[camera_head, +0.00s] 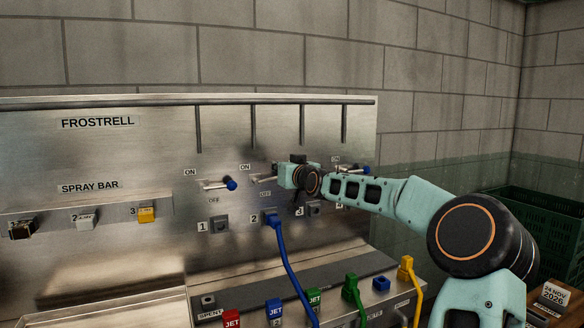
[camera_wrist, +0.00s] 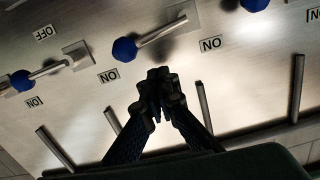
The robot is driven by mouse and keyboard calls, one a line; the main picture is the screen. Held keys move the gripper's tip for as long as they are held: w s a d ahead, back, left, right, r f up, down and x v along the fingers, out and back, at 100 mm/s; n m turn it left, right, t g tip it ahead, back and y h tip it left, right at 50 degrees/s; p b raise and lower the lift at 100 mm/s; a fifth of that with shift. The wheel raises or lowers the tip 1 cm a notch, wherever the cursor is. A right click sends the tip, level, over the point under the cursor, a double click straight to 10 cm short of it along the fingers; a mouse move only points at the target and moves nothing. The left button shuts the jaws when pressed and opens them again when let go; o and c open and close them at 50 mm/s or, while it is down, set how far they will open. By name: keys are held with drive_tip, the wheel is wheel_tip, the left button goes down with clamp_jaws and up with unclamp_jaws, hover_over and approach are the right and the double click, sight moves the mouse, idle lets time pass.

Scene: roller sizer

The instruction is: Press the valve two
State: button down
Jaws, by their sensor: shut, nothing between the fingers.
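The steel panel in the head view carries a row of lever valves with ON and OFF labels. The lever above socket number 2 (camera_head: 262,180) shows its rod, with its knob end hidden by my gripper (camera_head: 287,176). In the wrist view, which is upside down, a blue-knobbed lever (camera_wrist: 125,49) lies just beyond my fingertips (camera_wrist: 160,82); it seems to be valve two. The fingers are together and empty, apart from the knob in the picture. I cannot tell the depth of the gap to the panel.
A left lever with a blue knob (camera_head: 230,184) and a right one (camera_head: 365,170) flank my gripper. A blue cable (camera_head: 286,255) hangs from socket 2. Vertical bars (camera_head: 253,127) stand out above the levers. Coloured plugs and green and yellow cables (camera_head: 417,290) lie below.

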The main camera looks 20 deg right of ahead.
drive_tip(key=s+b, duration=0.1)
drive_tip(key=s, duration=0.9)
drive_tip(key=shift+d+r+b, duration=0.2)
drive_tip(key=shift+r+b, duration=0.15)
drive_tip(key=shift+b, duration=0.05)
